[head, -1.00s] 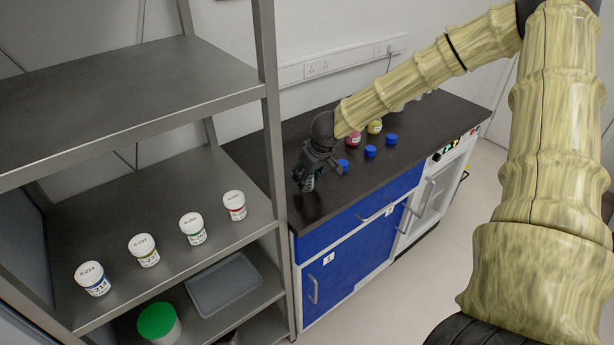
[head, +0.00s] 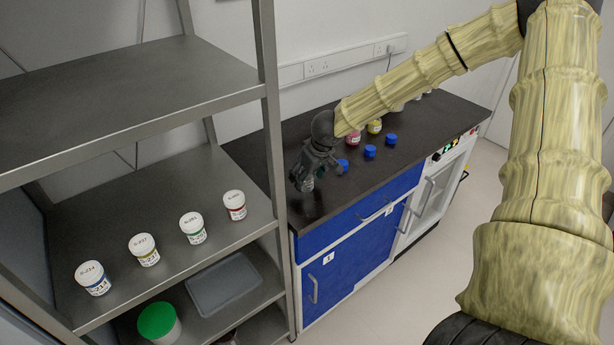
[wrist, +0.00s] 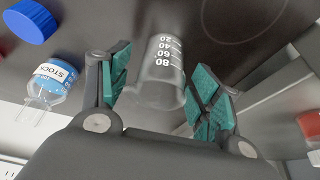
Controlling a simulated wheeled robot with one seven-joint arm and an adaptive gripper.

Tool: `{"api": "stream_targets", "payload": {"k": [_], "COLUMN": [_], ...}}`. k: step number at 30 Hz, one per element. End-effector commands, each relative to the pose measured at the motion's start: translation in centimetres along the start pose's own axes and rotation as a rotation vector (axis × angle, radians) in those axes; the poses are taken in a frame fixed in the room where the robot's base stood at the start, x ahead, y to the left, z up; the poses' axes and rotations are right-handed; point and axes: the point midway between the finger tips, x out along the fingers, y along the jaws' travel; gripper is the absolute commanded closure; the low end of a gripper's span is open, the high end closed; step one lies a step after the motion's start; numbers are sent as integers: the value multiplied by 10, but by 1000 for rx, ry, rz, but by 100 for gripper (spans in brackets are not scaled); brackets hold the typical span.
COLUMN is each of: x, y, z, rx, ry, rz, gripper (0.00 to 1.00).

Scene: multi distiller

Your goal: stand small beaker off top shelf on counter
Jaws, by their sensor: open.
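The small beaker (wrist: 160,75) is clear glass with white volume marks, seen in the wrist view between the two fingers. It appears to stand on the dark counter (head: 312,205). My gripper (head: 304,182) is at the counter's left end, near the shelf post; it also shows in the wrist view (wrist: 160,92). Its green-padded fingers are open on either side of the beaker, with a gap visible at each side. In the head view the beaker is mostly hidden by the gripper.
A metal shelf (head: 150,85) stands at left, its top bare. Several labelled jars (head: 192,227) line the shelf below. On the counter are blue caps (head: 370,151), a red-pink container (head: 353,137) and a yellow one (head: 375,126). A stock flask (wrist: 50,82) is beside my gripper.

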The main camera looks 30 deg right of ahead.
Motion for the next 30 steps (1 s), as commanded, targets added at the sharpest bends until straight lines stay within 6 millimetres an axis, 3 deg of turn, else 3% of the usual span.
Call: {"api": "stream_targets", "payload": {"k": [30], "x": [-109], "y": [0], "z": [-1], "rx": [1], "ry": [1], "rz": [0], "gripper": [37]}}
